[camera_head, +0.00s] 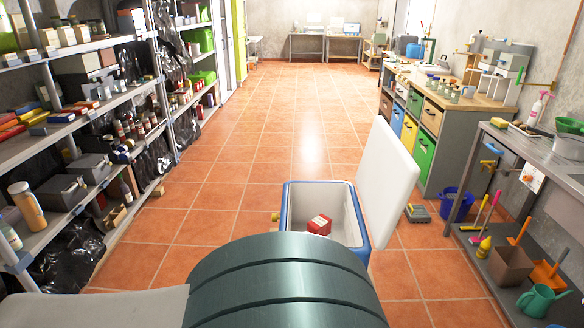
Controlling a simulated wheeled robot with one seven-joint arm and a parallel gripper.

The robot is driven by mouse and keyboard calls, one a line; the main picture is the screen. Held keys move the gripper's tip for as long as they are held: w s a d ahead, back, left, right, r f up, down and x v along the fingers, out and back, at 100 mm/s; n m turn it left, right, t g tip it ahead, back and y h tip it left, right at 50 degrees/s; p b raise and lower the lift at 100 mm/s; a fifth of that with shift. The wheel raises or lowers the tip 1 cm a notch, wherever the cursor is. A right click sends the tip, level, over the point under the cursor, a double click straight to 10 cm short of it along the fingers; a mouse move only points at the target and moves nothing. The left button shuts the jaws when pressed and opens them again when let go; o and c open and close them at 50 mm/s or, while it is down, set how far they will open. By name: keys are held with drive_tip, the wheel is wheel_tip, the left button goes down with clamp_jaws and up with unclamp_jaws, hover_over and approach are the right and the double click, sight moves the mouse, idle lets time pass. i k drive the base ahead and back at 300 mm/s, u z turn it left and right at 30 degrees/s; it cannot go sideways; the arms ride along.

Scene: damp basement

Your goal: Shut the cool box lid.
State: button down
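The cool box (366,239) stands on the tiled floor just ahead, blue outside with a pale grey inside. Its white lid (387,178) is open, standing up along the right side and leaning outward to the right. A small red box with a white mark (319,225) lies inside the cool box. A small yellow part (275,217) shows on the box's left side. My own dark, ribbed arm part fills the bottom centre and hides the near side of the cool box. My gripper is not in view.
Shelving (90,120) full of goods lines the left. A cabinet with coloured drawers (425,130) and a grey workbench (540,165) stand on the right, with a blue bucket (456,205) between them. A grey item (418,213) lies right of the lid. The floor beyond is clear.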

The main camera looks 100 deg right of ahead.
sight(386, 177)
drive_tip(key=u, duration=0.05)
drive_tip(key=k, duration=2)
drive_tip(key=u, duration=0.9)
drive_tip(key=k, duration=0.3)
drive_tip(key=z, duration=1.65)
drive_tip(key=k, duration=0.45)
drive_tip(key=u, duration=0.05)
